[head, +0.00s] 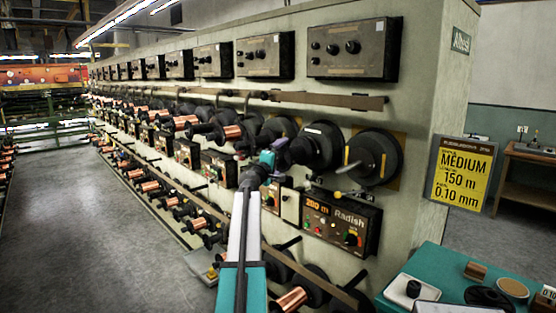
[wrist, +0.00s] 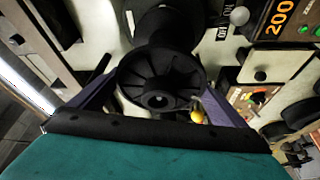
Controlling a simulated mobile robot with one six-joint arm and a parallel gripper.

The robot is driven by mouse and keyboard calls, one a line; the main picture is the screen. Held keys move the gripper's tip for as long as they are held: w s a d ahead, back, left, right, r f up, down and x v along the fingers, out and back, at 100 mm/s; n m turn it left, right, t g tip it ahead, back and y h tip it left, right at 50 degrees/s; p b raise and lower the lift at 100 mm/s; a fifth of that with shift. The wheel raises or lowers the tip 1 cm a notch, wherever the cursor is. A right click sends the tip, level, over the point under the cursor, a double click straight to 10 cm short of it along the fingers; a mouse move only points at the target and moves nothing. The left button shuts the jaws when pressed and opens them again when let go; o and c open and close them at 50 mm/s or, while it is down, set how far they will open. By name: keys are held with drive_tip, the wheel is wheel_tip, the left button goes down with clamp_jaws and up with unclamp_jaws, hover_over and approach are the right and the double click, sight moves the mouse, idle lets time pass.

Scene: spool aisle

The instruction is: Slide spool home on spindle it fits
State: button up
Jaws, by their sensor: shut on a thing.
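My gripper (head: 276,152) is reached out to the machine face, its purple fingers on either side of a black spool. In the wrist view, the fingers (wrist: 152,100) straddle the near flange of the empty black spool (wrist: 160,62), which faces me with a ribbed disc and a round hub. The spool (head: 314,147) shows in the head view just beyond the fingers, close to the machine. Its far end and any spindle behind it are hidden, so I cannot tell how far it is on one. A large black disc (head: 375,157) is to its right.
A control box with a 200 m display (head: 341,219) labelled Radish sits below. A yellow knob (wrist: 197,116) is near the right finger. Copper-wound spools (head: 229,133) line the machine to the left. A yellow sign (head: 461,175) and teal table (head: 432,257) stand right. The aisle floor (head: 95,215) is clear.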

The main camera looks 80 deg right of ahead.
drive_tip(key=shift+s+d+b, duration=0.2)
drive_tip(key=shift+s+d, duration=0.25)
drive_tip(key=shift+d, duration=0.3)
drive_tip(key=shift+s+d+b, duration=0.15)
drive_tip(key=shift+s+d, duration=0.3)
drive_tip(key=shift+d, duration=0.25)
drive_tip(key=o, duration=1.5)
drive_tip(key=shift+a, duration=0.2)
drive_tip(key=shift+b+v, duration=1.3)
drive_tip(key=shift+v, duration=5.5)
